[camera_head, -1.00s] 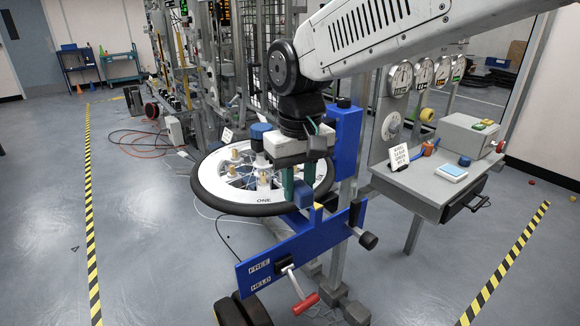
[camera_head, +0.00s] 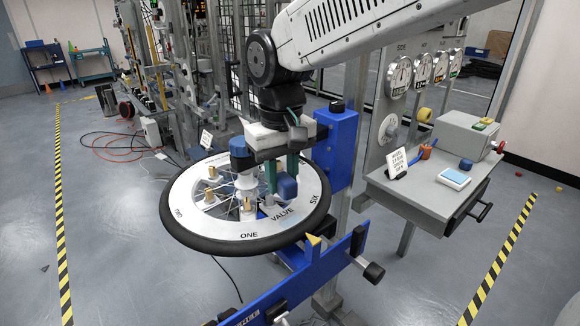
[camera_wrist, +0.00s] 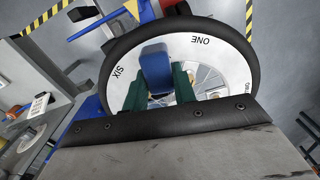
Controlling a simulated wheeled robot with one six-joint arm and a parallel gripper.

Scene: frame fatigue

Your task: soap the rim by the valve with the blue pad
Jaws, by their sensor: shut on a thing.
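The wheel (camera_head: 205,232) lies flat in a stand, with a black tyre and a white rim labelled TWO, ONE, VALVE and SIX. The VALVE label (camera_head: 283,216) is on the front right of the rim, and a faint bluish tint shows beside it. My gripper (camera_head: 280,177) has green fingers shut on the blue pad (camera_head: 287,187), over the wheel's right part, behind VALVE. In the wrist view the pad (camera_wrist: 156,68) sits between the fingers and hides part of the rim between SIX and ONE. I cannot tell whether the pad touches the rim.
A blue bar (camera_head: 290,287) crosses in front of the wheel, and a blue upright (camera_head: 335,150) stands just behind my gripper. Brass-coloured posts (camera_head: 247,208) rise inside the wheel. A grey bench (camera_head: 425,195) stands at right. Open floor lies at left.

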